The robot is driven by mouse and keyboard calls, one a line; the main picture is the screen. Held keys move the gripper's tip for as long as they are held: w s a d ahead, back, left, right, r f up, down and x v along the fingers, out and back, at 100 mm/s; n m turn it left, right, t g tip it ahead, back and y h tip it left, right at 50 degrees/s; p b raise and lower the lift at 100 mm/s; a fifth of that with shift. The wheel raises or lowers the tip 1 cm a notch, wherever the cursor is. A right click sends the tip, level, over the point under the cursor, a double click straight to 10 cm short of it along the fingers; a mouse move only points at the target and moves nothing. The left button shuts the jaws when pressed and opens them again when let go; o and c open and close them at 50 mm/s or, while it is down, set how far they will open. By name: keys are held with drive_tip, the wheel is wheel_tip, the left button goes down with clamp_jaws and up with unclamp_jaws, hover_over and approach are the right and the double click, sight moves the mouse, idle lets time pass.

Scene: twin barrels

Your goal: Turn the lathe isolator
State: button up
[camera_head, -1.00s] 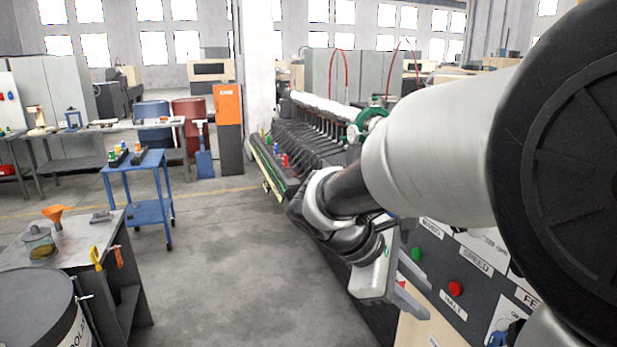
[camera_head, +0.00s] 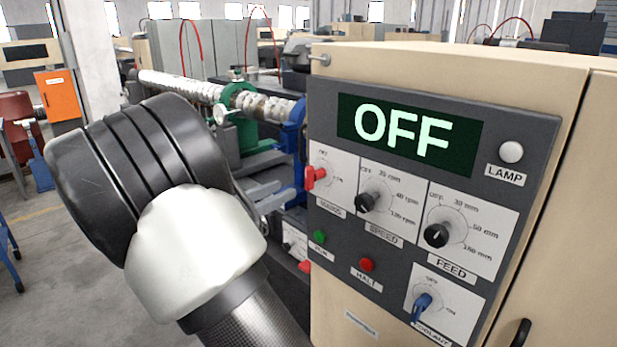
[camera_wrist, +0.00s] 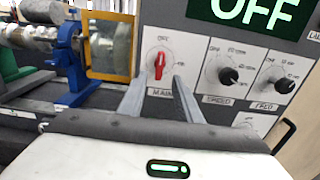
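The isolator is the red knob (camera_head: 316,177) on the white MAINS dial of the grey control panel (camera_head: 395,262). The knob also shows in the wrist view (camera_wrist: 159,65), its grip roughly upright toward the OFF mark. The panel's display (camera_head: 408,133) reads OFF. In the wrist view my gripper (camera_wrist: 159,79) is open, with its two grey fingers apart and nothing between them. The fingertips lie just below the knob in that view, one to each side; I cannot tell how far they are from the panel. My gripper is not clearly seen in the head view.
SPEED (camera_head: 368,201) and FEED (camera_head: 437,235) knobs sit right of the isolator. Green (camera_head: 320,237) and red (camera_head: 367,265) buttons and a blue coolant knob (camera_head: 422,306) are lower. A lamp (camera_head: 511,152) is at upper right. The lathe's blue bracket (camera_wrist: 75,60) stands left.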

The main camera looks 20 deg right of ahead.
sight(306, 180)
drive_tip(key=p+x, duration=0.1)
drive_tip(key=x, duration=0.9)
drive_tip(key=shift+d, duration=0.15)
clamp_jaws()
